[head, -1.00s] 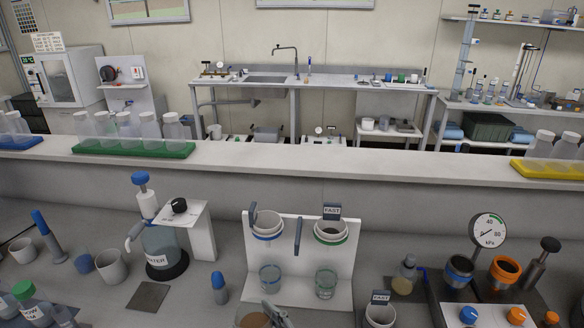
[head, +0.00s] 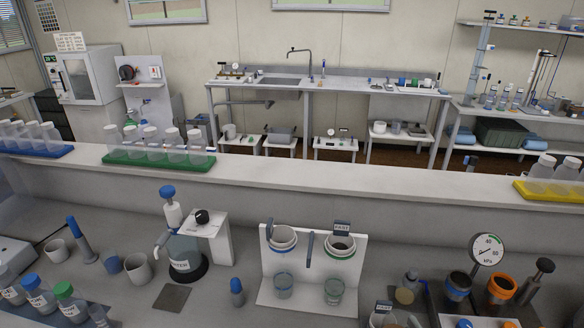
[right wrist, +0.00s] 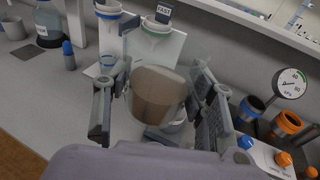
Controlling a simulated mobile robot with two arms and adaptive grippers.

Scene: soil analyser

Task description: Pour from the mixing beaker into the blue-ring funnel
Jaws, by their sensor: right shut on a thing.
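The mixing beaker (right wrist: 157,95) is a clear vessel with brown liquid, seen in the right wrist view. My right gripper (right wrist: 158,88) is shut on it, one finger on each side. The blue-ring funnel (head: 281,238) is the left one of two on a white stand in the head view, with a clear beaker (head: 283,285) below it. The blue-ring funnel also shows at the top left of the right wrist view (right wrist: 108,14), beyond and left of the held beaker. My left gripper is in neither view.
A green-ring funnel (head: 340,247) with a FAST tag stands right of the blue-ring one, over another clear beaker (head: 333,290). A pale cup (right wrist: 174,134) is partly hidden behind the held beaker. A pressure gauge (head: 487,251) and orange-ringed cup (head: 501,288) stand at right.

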